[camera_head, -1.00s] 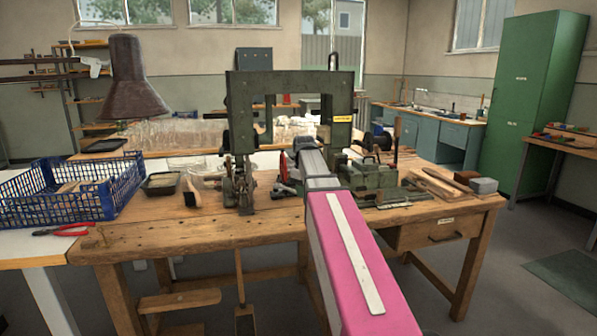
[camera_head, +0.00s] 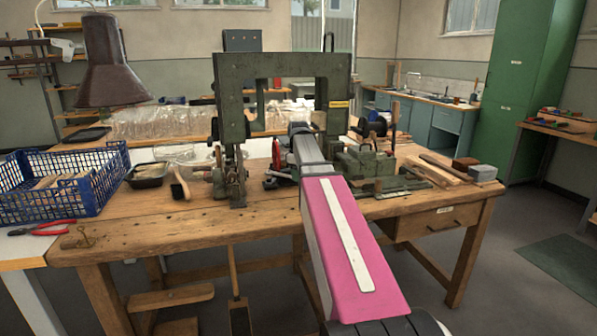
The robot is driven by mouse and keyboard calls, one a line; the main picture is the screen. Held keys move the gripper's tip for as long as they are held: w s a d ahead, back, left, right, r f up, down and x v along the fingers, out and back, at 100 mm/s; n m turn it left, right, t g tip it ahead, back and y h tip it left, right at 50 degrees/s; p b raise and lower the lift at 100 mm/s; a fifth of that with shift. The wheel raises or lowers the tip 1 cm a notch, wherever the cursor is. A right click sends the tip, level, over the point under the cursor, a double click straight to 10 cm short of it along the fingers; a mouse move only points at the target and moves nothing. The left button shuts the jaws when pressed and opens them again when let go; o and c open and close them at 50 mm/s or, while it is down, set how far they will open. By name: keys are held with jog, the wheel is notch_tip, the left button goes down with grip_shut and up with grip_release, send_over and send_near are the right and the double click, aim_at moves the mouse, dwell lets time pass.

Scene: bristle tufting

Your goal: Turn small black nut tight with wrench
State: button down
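A dark green tufting machine (camera_head: 228,100) with a tall arch frame stands on the wooden workbench (camera_head: 150,236). My pink and grey arm reaches forward over the bench to the middle of this machine. The arm's far end covers the place where my gripper would be, so its fingers and anything in them are hidden. I cannot make out the small black nut or a wrench. Small dark and red parts (camera_head: 277,160) lie or sit just left of my arm's end, too small to identify.
A blue crate (camera_head: 95,196), red-handled pliers (camera_head: 42,229), a black tray (camera_head: 148,176) and a brush (camera_head: 180,183) are at the left. A brown lamp shade (camera_head: 110,65) hangs above. Wooden strips (camera_head: 436,172) and a grey block (camera_head: 482,173) lie right. The front bench top is mostly clear.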

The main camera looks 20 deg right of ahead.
jog(key=shift+f, duration=0.55)
jog(key=shift+f, duration=1.1)
dwell(2.4)
jog(key=shift+s+a+m, duration=0.55)
jog(key=shift+m, duration=0.05)
